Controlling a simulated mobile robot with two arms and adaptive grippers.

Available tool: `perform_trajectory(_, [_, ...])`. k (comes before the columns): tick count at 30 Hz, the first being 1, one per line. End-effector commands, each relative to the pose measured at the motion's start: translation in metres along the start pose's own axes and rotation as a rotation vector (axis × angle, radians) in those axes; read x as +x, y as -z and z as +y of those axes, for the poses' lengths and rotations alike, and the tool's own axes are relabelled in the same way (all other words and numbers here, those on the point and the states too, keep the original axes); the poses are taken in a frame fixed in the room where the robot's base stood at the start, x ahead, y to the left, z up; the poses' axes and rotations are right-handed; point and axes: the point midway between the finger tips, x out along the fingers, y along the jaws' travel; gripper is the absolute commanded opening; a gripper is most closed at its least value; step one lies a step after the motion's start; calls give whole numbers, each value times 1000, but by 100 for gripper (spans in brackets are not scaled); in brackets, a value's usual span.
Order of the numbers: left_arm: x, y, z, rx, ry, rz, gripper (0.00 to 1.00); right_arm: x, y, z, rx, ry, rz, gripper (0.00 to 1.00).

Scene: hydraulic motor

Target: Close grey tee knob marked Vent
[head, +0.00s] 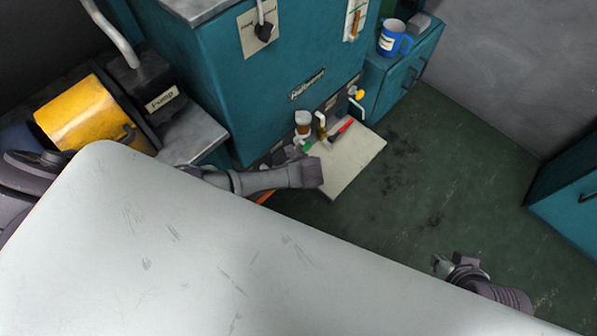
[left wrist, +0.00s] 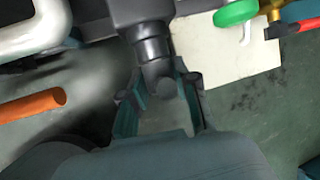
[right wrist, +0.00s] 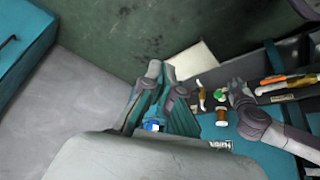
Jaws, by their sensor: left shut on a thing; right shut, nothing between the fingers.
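In the left wrist view, a dark grey tee-shaped knob (left wrist: 152,48) has a thick crossbar at the top and a round stem. The stem's end lies between the fingers of my left gripper (left wrist: 160,95), which is shut on it. In the head view, my left gripper (head: 292,154) is low at the front of the teal cabinet, beside the valves; the knob is hidden there. No Vent marking is readable. My right gripper (head: 441,263) is shut and empty over the floor, well right of the valves. Its closed fingers also show in the right wrist view (right wrist: 160,74).
A green knob (left wrist: 236,13) is close to the left gripper. A red-handled valve (head: 341,131) and a yellow knob (head: 359,95) are nearby. An orange bar (left wrist: 32,105) lies left. A cream board (head: 352,163) is below. A blue mug (head: 395,38) stands on the cabinet. Floor at right is clear.

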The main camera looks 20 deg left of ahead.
Motion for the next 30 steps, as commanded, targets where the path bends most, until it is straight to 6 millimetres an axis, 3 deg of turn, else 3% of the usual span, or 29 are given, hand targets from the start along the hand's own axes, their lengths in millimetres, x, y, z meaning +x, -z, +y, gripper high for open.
perform_trajectory(17, [0,0,0,7,-20,0,0,-1,-4,1,1,-2,-20,0])
perform_trajectory(30, [0,0,0,23,-63,1,0,-4,-18,2,3,-3,-84,0])
